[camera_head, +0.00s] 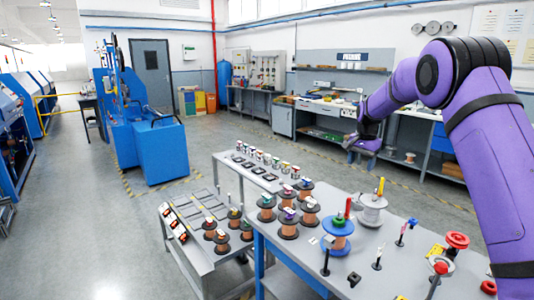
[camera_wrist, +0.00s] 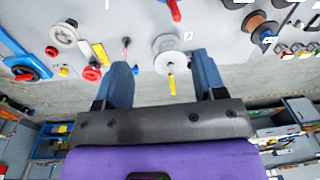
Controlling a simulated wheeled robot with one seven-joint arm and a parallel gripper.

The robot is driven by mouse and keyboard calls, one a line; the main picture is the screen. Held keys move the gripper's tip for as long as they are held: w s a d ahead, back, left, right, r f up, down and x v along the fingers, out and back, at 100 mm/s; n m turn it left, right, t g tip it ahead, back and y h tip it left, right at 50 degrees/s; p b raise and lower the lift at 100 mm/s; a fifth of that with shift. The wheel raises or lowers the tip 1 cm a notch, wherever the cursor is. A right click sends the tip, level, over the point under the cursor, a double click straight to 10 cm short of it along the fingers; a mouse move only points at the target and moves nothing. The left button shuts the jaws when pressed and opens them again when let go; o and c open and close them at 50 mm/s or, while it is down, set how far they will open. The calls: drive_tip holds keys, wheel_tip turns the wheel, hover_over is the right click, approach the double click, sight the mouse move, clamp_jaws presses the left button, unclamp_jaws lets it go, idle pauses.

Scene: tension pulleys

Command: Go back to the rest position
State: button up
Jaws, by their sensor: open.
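My purple arm reaches in from the right in the head view. My gripper (camera_head: 362,147) is raised in the air above and beyond the back edge of the near grey table (camera_head: 385,262). In the wrist view my gripper (camera_wrist: 160,62) has its two blue-grey fingers spread apart, with nothing held between them. A pale spool (camera_wrist: 168,46) shows between the fingers in that view, on the table and apart from them. The same kind of pale spool (camera_head: 372,212) stands on the table in the head view.
The near table holds a green-and-blue-flanged copper spool (camera_head: 338,236), a red-topped post (camera_head: 456,241) and several upright pins. Side tables carry copper spools (camera_head: 289,222) and small pulleys (camera_head: 285,168). A blue machine (camera_head: 155,140) stands left. Workbenches line the back wall, with open floor between.

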drive_tip(key=s+a+r+n+t, duration=0.1)
drive_tip(key=s+r+n, duration=0.1)
drive_tip(key=s+r, duration=0.95)
drive_tip(key=s+a+r+n+t, duration=0.1)
drive_tip(key=s+r+n, duration=0.1)
drive_tip(key=s+r, duration=0.95)
drive_tip(key=s+f+n+t, duration=0.1)
drive_tip(key=s+f, duration=0.3)
drive_tip(key=s, duration=1.1)
drive_tip(key=s+a+f+n+t, duration=0.1)
drive_tip(key=s+f+n, duration=0.2)
drive_tip(key=s, duration=1.2)
drive_tip(key=shift+s+a+f+n+t, duration=0.2)
drive_tip(key=shift+f+n+t, duration=0.1)
drive_tip(key=shift+f+n, duration=0.15)
